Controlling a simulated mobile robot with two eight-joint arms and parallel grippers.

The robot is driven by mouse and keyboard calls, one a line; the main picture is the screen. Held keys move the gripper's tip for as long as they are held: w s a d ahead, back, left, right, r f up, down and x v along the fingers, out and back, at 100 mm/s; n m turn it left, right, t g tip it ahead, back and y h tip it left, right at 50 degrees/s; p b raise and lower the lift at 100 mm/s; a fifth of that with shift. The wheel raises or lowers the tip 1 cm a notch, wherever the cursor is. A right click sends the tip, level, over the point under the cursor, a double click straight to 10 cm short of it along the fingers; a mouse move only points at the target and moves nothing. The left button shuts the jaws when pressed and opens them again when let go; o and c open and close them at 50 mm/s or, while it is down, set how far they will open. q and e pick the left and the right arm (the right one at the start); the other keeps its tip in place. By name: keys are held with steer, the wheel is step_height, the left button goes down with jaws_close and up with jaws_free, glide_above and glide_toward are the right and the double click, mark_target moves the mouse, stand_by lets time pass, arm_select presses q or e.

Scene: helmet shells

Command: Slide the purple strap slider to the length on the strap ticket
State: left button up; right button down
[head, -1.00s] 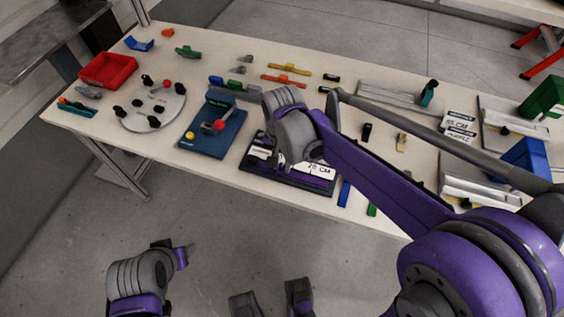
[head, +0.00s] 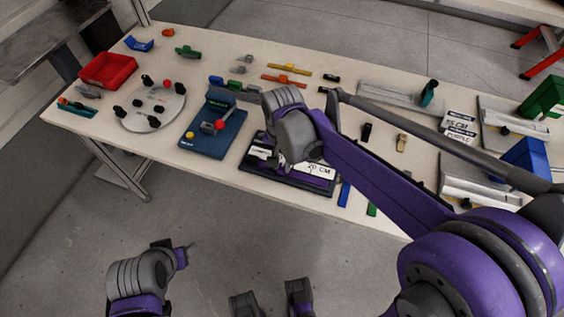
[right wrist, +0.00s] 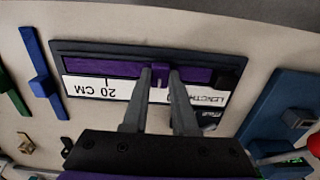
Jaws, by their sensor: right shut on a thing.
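A dark strap board (head: 293,183) lies flat at the table's front edge. The right wrist view shows its purple strap (right wrist: 105,67) in a long slot and the purple slider (right wrist: 160,72) on it. A white strip (right wrist: 85,88) on the board reads LENGTH and 20 CM, upside down there. My right gripper (right wrist: 161,84) is shut on the slider; in the head view my own wrist hides the fingertips. The strap ticket (head: 458,130) farther right shows PURPLE and a CM figure that looks like 25 or 85. My left gripper (head: 187,251) hangs over the floor; its jaw gap is unclear.
A blue board with a red-knobbed lever (head: 215,135) stands just left of the strap board. Blue (head: 344,193) and green strips lie to its right. A round grey plate (head: 150,107) and red tray (head: 108,70) are farther left.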

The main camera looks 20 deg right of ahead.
steer(key=shift+w+a, duration=0.8)
steer(key=shift+a, duration=0.3)
steer(key=c, duration=0.7)
jaws_free()
steer(key=shift+s, duration=0.1)
step_height(320, 180, up, 11)
steer(key=shift+f+p, duration=0.1)
steer(key=shift+p, duration=0.65)
